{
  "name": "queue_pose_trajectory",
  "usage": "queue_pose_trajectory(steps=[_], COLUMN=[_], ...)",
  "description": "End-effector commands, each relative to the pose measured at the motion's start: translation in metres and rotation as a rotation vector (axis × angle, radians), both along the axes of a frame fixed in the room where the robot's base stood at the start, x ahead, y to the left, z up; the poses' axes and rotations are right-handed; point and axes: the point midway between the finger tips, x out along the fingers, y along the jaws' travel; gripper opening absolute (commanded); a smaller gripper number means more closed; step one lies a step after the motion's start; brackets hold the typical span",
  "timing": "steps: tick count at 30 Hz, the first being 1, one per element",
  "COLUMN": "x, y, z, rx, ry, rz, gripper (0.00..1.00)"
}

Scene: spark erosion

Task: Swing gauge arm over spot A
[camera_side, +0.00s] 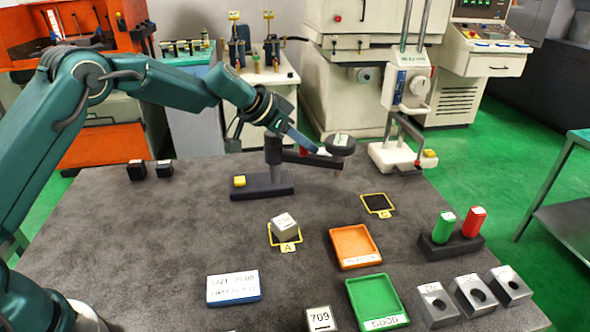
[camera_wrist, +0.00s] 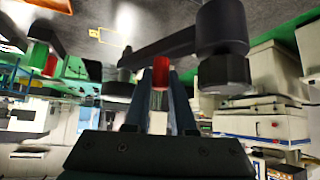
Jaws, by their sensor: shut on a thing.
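The gauge stand has a dark base (camera_side: 262,188), an upright post (camera_side: 272,152) and a dark swing arm (camera_side: 298,157). The arm points right and carries a round gauge head (camera_side: 341,145). Spot A (camera_side: 286,246) is a yellow outline with a metal block (camera_side: 284,224) on it, in front of the arm. The gauge head hangs to the right of and behind spot A, not above it. My gripper (camera_side: 314,150) is at the arm near the head. In the wrist view, its fingers (camera_wrist: 160,82) are shut on a red knob (camera_wrist: 162,70) on the swing arm (camera_wrist: 160,44).
Spot B (camera_side: 378,204) is an empty yellow outline at the right. An orange tray (camera_side: 355,262) and a green tray (camera_side: 399,323) lie in front. A holder (camera_side: 450,246) with green and red cylinders and several bored blocks (camera_side: 473,297) stand right. The left table is mostly clear.

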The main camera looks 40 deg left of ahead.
Motion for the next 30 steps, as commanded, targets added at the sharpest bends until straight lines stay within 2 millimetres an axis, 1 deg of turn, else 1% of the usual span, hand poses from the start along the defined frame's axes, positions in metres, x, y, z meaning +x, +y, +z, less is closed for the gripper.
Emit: queue_pose_trajectory(steps=[7, 13, 17, 30], x=[-0.001, -0.005, -0.01, -0.035], y=[0.002, 0.001, 0.0, 0.0], z=[0.0, 0.0, 0.001, 0.001], rx=[0.001, 0.0, 0.0, 0.001], ry=[-0.001, -0.001, -0.002, -0.004], rz=[-0.01, -0.084, -0.173, -0.552], gripper=[0.0, 0.0, 0.0, 0.0])
